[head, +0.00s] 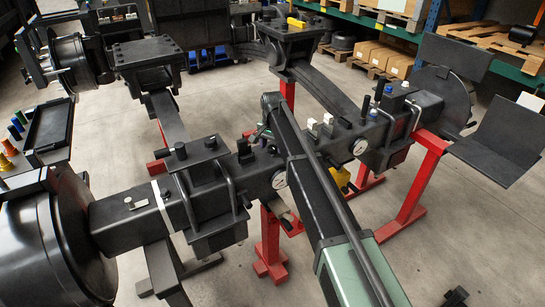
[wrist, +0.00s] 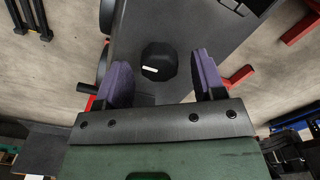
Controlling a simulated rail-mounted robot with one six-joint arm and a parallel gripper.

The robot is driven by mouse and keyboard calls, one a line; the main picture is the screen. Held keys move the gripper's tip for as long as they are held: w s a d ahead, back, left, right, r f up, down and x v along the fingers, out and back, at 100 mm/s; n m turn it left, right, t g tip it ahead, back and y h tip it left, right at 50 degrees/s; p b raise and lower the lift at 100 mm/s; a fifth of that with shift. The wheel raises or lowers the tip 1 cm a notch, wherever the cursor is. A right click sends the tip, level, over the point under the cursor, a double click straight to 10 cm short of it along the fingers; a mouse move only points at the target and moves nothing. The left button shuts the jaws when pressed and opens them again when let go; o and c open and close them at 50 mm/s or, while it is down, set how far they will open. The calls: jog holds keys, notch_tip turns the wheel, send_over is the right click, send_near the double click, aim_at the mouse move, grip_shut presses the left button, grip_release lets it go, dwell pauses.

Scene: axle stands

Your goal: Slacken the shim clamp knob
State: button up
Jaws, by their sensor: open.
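A black faceted knob (wrist: 158,67) with a short white mark shows from above in the wrist view. It sits on a dark grey flat surface (wrist: 150,25). I take it to be the shim clamp knob. My gripper (wrist: 161,60) is open, with one purple-padded finger on each side of the knob. Clear gaps show between the pads and the knob, and nothing is held. The height of the fingertips above the knob is hard to judge. In the head view my arm crosses the axle beam and hides part of it; I cannot tell which dark knob there is this one.
The dark axle beam (head: 131,221) rests on red stands (head: 412,190). Upright handles, dial gauges (head: 279,179) and white blocks (head: 328,119) rise from it near my arm. A shelf with cartons (head: 390,58) stands at the back right. Bare floor (head: 110,120) shows around the stands.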

jog(key=shift+f, duration=0.1)
jog(key=c, duration=0.9)
